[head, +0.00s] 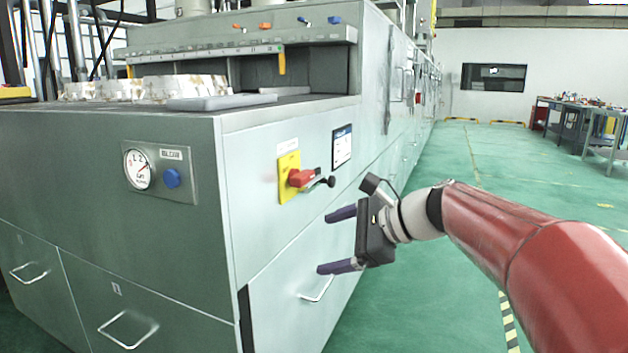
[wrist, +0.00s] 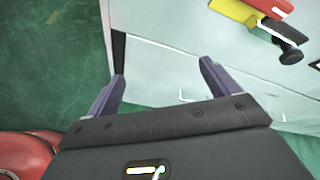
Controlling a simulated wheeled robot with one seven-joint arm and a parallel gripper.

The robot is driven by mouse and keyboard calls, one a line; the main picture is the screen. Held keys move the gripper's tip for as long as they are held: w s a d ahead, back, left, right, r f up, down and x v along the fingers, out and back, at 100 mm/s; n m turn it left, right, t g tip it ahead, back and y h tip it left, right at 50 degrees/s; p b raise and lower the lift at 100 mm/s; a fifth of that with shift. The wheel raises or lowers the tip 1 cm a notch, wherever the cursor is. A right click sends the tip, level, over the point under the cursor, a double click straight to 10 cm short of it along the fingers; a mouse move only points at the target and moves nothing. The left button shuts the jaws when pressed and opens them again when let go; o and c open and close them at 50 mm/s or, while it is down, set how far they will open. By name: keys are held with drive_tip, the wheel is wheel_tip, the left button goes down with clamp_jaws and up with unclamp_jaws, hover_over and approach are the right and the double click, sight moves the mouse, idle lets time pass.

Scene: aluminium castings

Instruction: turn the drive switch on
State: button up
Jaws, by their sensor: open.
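The drive switch (head: 301,178) is a red rotary handle on a yellow plate, on the right-hand side face of the grey machine. A black knob on a short lever (head: 326,182) sticks out just right of it. In the wrist view the red switch (wrist: 272,8) shows at the top right, partly cut off, with the black knob (wrist: 290,52) below it. My gripper (head: 338,240) is open and empty, below and to the right of the switch, apart from it. In the wrist view its two purple fingers (wrist: 162,84) point towards the machine's panel and corner edge.
A small dark display (head: 342,147) sits right of the switch. A drawer handle (head: 318,290) is below my gripper. A gauge (head: 137,170) and blue button (head: 172,178) are on the front face. Green floor is free to the right, with a workbench (head: 606,148) farther back.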

sight(308, 178)
drive_tip(key=w+d+r+m+t+y, duration=0.1)
drive_tip(key=w+d+r+m+y, duration=0.1)
drive_tip(key=w+r+m+y, duration=0.65)
drive_tip(key=w+a+h, duration=0.1)
drive_tip(key=a, duration=0.1)
drive_tip(key=w+a+n+h, duration=0.1)
drive_tip(key=a, duration=0.2)
drive_tip(key=w+a+f+n+h, duration=0.1)
drive_tip(key=w+a, duration=0.1)
drive_tip(key=shift+a+n, duration=0.15)
drive_tip(key=shift+n, duration=0.1)
drive_tip(key=c, duration=1)
